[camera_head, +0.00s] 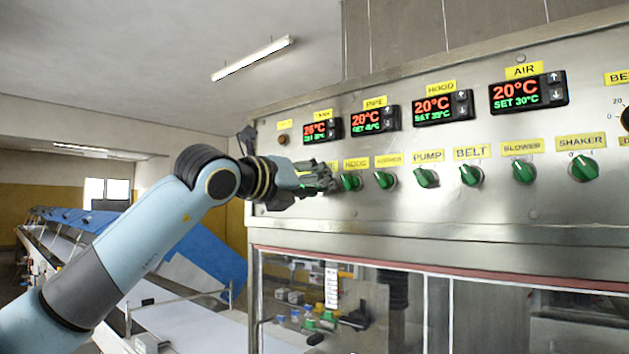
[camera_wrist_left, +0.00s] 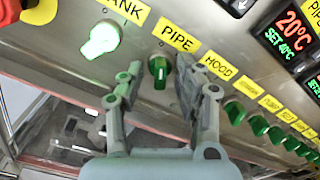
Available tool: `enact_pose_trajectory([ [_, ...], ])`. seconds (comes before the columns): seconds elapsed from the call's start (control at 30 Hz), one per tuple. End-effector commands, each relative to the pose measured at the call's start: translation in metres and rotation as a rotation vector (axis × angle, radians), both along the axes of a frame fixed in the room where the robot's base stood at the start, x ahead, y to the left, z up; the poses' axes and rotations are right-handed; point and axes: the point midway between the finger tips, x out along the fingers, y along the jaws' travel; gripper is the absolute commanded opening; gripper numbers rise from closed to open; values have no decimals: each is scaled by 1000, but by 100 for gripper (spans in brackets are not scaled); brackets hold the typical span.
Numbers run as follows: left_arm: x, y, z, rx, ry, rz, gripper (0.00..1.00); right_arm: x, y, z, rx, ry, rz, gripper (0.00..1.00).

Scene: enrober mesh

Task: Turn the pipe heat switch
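The pipe heat switch (camera_wrist_left: 158,69) is a green knob under the yellow PIPE label (camera_wrist_left: 177,36) in the left wrist view. Its handle looks roughly upright there. My left gripper (camera_wrist_left: 157,82) is open, with one finger on each side of this knob. The fingertips are close to the panel; I cannot tell whether they touch the knob. In the head view my left gripper (camera_head: 322,177) is at the left part of the knob row and hides the pipe switch. My right gripper is not in view.
The tank switch (camera_wrist_left: 101,40), brightly lit, is left of the pipe switch. The hood switch (camera_wrist_left: 235,112) is close on the right, with several more green knobs beyond. Temperature displays (camera_head: 376,119) sit above. A red knob (camera_wrist_left: 10,10) shows at the wrist view's corner.

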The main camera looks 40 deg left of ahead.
Motion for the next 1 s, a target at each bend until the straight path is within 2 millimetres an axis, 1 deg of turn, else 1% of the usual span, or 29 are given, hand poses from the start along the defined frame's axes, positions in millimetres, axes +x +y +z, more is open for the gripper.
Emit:
enact_pose_trajectory([
  [0.13,0,0,0,0,0,0,35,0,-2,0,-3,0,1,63],
  [0.4,0,0,0,0,0,0,0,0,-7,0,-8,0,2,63],
  [0.6,0,0,0,3,-1,-1,0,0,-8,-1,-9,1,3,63],
  [0.73,0,0,-1,26,-5,-1,0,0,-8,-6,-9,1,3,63],
  [0.87,0,0,-2,77,-9,-1,0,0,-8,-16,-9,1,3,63],
  [1.0,0,0,-3,167,-18,-1,0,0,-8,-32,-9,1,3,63],
])
